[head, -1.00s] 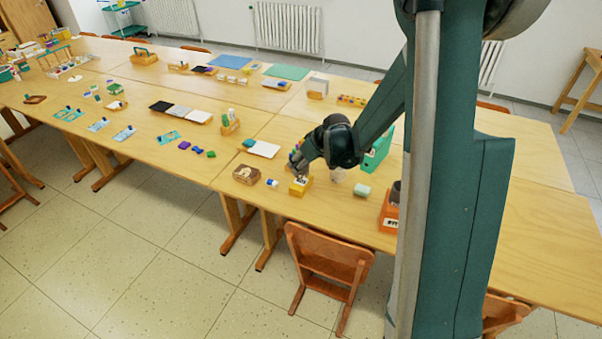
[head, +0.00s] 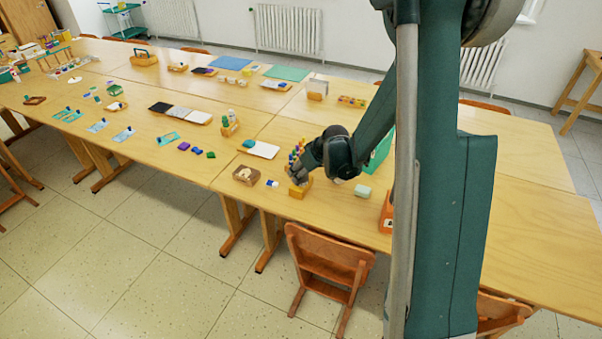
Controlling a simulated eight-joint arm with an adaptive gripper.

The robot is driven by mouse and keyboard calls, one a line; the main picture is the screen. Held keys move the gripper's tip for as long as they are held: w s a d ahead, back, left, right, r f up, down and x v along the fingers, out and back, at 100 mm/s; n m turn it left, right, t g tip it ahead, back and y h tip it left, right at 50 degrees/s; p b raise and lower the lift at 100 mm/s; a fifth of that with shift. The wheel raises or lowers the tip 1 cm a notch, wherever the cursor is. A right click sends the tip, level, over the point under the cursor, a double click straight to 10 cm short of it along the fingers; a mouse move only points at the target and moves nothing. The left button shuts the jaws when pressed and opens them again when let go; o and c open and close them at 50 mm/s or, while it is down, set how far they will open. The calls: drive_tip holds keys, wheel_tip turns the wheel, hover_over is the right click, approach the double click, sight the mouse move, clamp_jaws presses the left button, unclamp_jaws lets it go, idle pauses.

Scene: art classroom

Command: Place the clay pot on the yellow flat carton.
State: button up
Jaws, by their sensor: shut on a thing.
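The yellow flat carton (head: 299,191) lies near the front edge of the table, below the arm. My gripper (head: 298,180) points down right at the carton's top, and its fingers hide part of it. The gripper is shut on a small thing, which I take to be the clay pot. The pot is hidden by the fingers and too small to make out. I cannot tell whether it touches the carton.
A brown box (head: 246,175) and a small blue-and-white item (head: 272,183) stand left of the carton. Colourful upright items (head: 297,150) stand behind the gripper. A chair (head: 328,262) stands in front.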

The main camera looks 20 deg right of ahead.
drive_tip(key=shift+f, duration=0.15)
drive_tip(key=o, duration=1)
drive_tip(key=shift+c, duration=0.2)
drive_tip(key=shift+r, duration=0.25)
drive_tip(key=p+v, duration=0.2)
drive_tip(key=v, duration=1)
drive_tip(key=shift+a+r, duration=0.1)
